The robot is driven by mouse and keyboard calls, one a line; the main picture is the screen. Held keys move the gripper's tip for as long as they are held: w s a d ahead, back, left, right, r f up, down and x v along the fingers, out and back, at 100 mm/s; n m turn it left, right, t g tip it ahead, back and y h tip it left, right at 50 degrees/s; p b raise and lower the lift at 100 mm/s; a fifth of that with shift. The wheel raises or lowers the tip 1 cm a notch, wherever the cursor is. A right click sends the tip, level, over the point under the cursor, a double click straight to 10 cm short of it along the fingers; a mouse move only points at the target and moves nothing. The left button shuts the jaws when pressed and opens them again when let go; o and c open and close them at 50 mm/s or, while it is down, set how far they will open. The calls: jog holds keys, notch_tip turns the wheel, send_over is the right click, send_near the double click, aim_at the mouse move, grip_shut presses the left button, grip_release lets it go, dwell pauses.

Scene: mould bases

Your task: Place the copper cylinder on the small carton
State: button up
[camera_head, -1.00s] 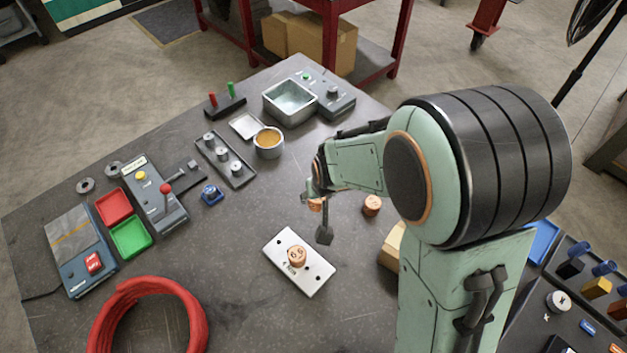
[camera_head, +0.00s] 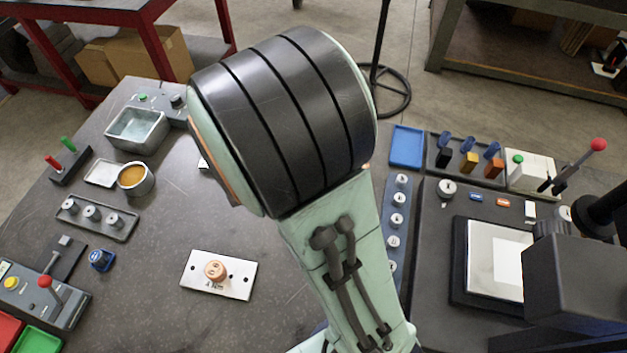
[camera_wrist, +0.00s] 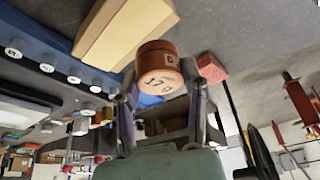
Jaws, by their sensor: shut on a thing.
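In the wrist view my gripper (camera_wrist: 160,97) is shut on a copper cylinder (camera_wrist: 158,62), with one finger on each side. Dark marks show on the cylinder's face. A small beige carton (camera_wrist: 140,25) shows beyond it at the top, overlapping the cylinder's edge in the picture; I cannot tell the gap between them. In the head view my arm hides the gripper, the held cylinder and the carton. Another copper cylinder (camera_head: 216,270) sits on a white plate with holes (camera_head: 240,282).
In the wrist view, a blue rack (camera_wrist: 60,62) with several grey knobs is left of the carton, and a reddish block (camera_wrist: 211,68) is at right. In the head view, a cup (camera_head: 136,180) and metal bin (camera_head: 137,128) stand left. A black machine (camera_head: 580,275) is right.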

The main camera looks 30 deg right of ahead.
jog(key=s+d+r+m+g, duration=0.1)
jog(key=s+d+r+m, duration=0.15)
jog(key=d, duration=0.35)
jog(key=f, duration=0.5)
jog(key=w+f, duration=0.1)
jog(key=f, duration=0.2)
jog(key=shift+d+f, duration=0.15)
jog(key=shift+f, duration=0.2)
jog(key=shift+f, duration=0.1)
jog(key=o, duration=1.2)
jog(key=w+v, duration=0.1)
jog(key=v, duration=1)
jog(key=s+a+r+n+y, duration=0.1)
jog(key=s+a+r+n, duration=0.1)
jog(key=s+n, duration=0.3)
jog(key=s+a+r+n+y, duration=0.2)
jog(key=s+a+n, duration=0.3)
jog(key=s+n, duration=0.1)
jog(key=s+a+r+n+g+y, duration=0.1)
jog(key=s+a+r+n+y, duration=0.1)
jog(key=s+n, duration=0.3)
jog(key=shift+s+a+n, duration=0.35)
jog(key=shift+s+a, duration=0.3)
jog(key=shift+a, duration=0.1)
